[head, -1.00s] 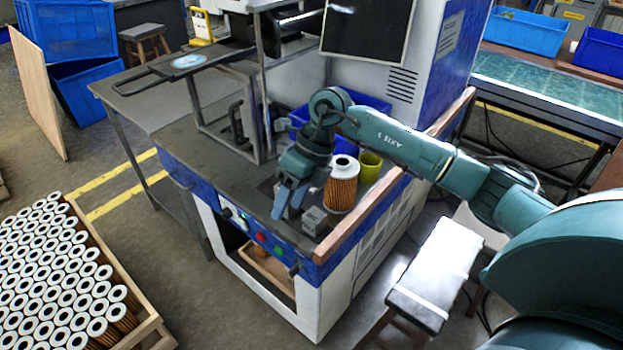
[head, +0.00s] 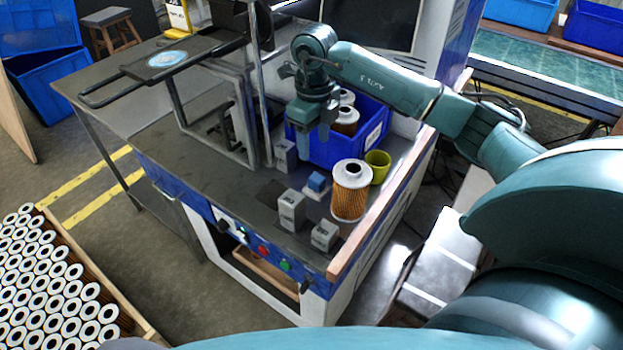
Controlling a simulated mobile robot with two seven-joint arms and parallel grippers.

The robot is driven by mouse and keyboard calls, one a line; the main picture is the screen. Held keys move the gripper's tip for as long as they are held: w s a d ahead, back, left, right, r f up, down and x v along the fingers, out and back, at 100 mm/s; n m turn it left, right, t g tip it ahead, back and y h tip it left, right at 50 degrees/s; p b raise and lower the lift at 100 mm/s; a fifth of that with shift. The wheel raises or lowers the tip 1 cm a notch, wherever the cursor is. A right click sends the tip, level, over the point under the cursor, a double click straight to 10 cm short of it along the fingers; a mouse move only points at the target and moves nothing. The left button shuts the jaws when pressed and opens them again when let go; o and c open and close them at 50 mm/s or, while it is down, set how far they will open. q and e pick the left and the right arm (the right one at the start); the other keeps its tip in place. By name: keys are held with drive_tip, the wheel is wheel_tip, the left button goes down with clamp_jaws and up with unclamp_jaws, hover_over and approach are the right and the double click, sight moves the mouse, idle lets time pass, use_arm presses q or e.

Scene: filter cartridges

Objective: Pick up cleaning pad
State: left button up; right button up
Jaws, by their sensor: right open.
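A small blue pad with a white lower part (head: 317,183), which looks like the cleaning pad, lies on the dark workbench, left of a filter cartridge. My right gripper (head: 312,143) points down, open and empty. It hangs above and behind the pad in the picture, in front of the blue bin, apart from the pad. My left gripper is not in view.
An orange filter cartridge (head: 350,191) stands beside a yellow-green cup (head: 378,166). Small grey boxes (head: 291,210) stand near the front edge. A blue bin (head: 374,137) holds cartridges behind. A wooden rail (head: 375,225) borders the right side.

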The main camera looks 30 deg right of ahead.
sight(314, 176)
drive_tip(key=f, duration=0.4)
drive_tip(key=f+p, duration=0.1)
drive_tip(key=f, duration=0.1)
drive_tip(key=shift+s+f, duration=0.25)
drive_tip(key=shift+s, duration=0.05)
wheel_tip(314, 176, down, 4)
drive_tip(key=shift+w+f+p, duration=0.1)
drive_tip(key=shift+f+p, duration=0.05)
drive_tip(key=shift+p, duration=0.25)
drive_tip(key=c, duration=1.1)
